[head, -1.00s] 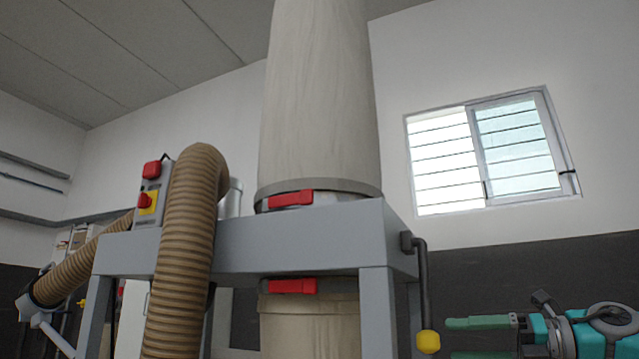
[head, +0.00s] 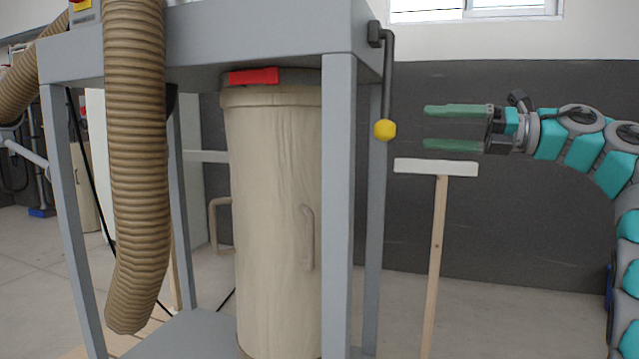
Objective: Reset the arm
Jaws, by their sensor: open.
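My gripper (head: 455,127) is in the right half of the head view. Its two green fingers point left and stand apart, with nothing between them. My teal and grey arm curves from the gripper to the right edge of the view. The fingertips are to the right of a dark crank handle with a yellow knob (head: 385,130), and a gap shows between them in the picture.
A grey metal frame (head: 340,200) holds a beige collection bag (head: 275,200). A ribbed brown hose (head: 137,180) hangs at its left. A wooden pole with a white crosspiece (head: 436,167) stands below my gripper. Bare floor shows at lower right.

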